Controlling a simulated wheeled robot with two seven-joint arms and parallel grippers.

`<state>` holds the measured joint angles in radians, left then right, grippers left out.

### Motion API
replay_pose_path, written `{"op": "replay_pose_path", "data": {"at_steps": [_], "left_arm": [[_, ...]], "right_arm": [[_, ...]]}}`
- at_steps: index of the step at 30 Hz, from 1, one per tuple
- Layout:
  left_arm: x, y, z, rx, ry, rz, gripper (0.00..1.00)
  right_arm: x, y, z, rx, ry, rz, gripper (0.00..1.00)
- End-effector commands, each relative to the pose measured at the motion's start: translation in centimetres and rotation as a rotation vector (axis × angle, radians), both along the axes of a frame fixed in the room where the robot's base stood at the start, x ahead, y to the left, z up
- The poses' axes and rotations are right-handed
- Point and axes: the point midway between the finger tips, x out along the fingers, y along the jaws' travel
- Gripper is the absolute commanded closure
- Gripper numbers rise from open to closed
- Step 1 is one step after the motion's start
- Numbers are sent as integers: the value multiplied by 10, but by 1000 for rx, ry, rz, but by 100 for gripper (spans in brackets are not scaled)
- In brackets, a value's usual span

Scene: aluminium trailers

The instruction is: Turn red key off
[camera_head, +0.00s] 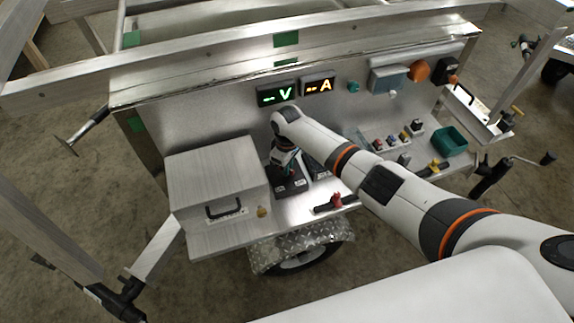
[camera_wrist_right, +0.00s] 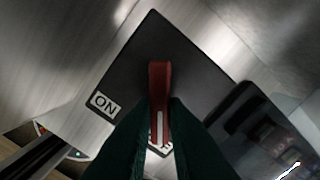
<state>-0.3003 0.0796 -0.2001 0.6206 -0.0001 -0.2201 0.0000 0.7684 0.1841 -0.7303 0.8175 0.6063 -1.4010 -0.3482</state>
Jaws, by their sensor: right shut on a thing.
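The red key (camera_wrist_right: 159,82) stands on a black switch plate (camera_wrist_right: 190,62) in the right wrist view. An ON label (camera_wrist_right: 103,104) is at the plate's left corner. A second label at the bottom is mostly hidden behind the fingers. My right gripper (camera_wrist_right: 160,118) is shut on the red key, with one dark green finger on each side. In the head view, my right gripper (camera_head: 285,166) reaches down to the black plate (camera_head: 291,187) on the trailer shelf, and the key is hidden there. My left gripper is not in view.
A metal box (camera_head: 215,175) stands left of the plate. Green (camera_head: 277,93) and orange (camera_head: 318,86) displays are on the panel behind. A red-handled item (camera_head: 335,201) lies near the shelf's front edge. A green bin (camera_head: 449,141) is at the right.

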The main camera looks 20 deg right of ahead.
Motion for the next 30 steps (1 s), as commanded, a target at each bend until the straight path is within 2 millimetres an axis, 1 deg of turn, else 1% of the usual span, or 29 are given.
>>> {"op": "replay_pose_path", "data": {"at_steps": [3, 9, 24, 25, 28, 29, 30], "left_arm": [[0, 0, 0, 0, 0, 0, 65], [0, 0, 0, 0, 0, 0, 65], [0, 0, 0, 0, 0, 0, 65], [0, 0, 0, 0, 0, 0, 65], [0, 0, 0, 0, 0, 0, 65], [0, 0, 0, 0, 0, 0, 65], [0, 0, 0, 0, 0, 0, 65]], "right_arm": [[1, 0, 0, 1, -3, 53, 100], [1, 0, 1, 1, -3, 105, 100], [2, 0, 1, 2, -4, 123, 100], [2, 0, 1, 2, -4, 123, 84], [1, 0, 1, 1, -3, 122, 68], [1, 0, 1, 1, -3, 122, 65], [1, 0, 1, 1, -3, 122, 65]]}}
